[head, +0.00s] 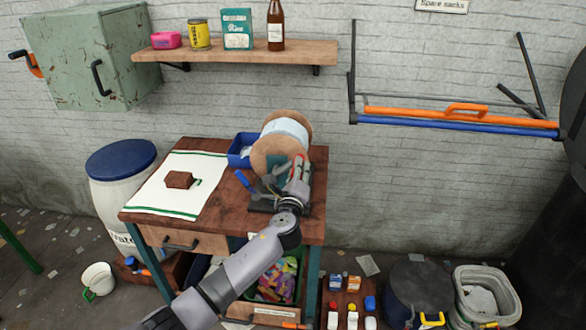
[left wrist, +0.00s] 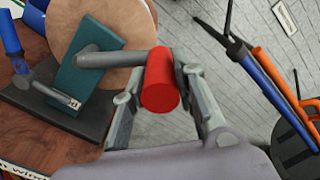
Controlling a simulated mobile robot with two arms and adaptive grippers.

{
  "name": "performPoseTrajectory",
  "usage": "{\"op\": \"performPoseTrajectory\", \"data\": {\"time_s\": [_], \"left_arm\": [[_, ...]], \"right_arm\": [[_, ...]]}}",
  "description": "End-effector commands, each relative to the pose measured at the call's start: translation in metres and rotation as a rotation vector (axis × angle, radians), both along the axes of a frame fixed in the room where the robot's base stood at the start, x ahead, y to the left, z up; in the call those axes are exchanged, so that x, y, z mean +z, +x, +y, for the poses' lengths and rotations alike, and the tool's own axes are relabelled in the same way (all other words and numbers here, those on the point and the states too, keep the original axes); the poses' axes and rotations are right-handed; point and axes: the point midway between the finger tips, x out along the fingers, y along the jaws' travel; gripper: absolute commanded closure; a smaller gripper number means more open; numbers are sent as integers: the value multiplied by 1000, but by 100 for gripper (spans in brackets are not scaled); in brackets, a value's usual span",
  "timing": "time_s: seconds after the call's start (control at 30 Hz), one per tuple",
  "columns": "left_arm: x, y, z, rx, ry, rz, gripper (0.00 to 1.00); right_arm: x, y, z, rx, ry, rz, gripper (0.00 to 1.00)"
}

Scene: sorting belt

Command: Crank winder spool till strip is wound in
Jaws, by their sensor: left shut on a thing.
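The winder spool (head: 288,130) has round wooden flanges with pale material wound between them. It stands at the back right of the wooden table. Its red crank handle (left wrist: 160,88) sits on a grey arm (left wrist: 107,60) beside a teal upright (left wrist: 84,70) on a dark base. My left gripper (head: 299,172) is shut on the red handle, one finger on each side in the left wrist view. A white strip with green edges (head: 160,198) lies flat on the table's left part. A brown block (head: 179,180) rests on it. My right gripper is not in view.
A blue bin (head: 238,152) stands left of the spool. A blue-handled tool (head: 243,180) is near the winder base. A shelf (head: 238,53) with several containers and a green cabinet (head: 85,60) hang on the wall. A blue-lidded drum (head: 120,158) stands left of the table.

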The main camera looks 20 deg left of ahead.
Motion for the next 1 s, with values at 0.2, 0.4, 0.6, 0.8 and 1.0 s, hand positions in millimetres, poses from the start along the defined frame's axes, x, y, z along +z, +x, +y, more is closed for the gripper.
{"op": "performPoseTrajectory", "data": {"time_s": [0.2,0.4,0.6,0.8,1.0], "left_arm": [[-9,2,-8,-3,103,24,100],[-17,3,-13,-2,184,45,100],[-22,4,-16,-3,241,58,100],[-25,4,-18,-3,274,66,100],[-26,4,-18,-3,286,70,100]], "right_arm": [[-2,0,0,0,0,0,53],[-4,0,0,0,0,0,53],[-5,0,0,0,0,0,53],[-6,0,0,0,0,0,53],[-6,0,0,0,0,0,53]]}}
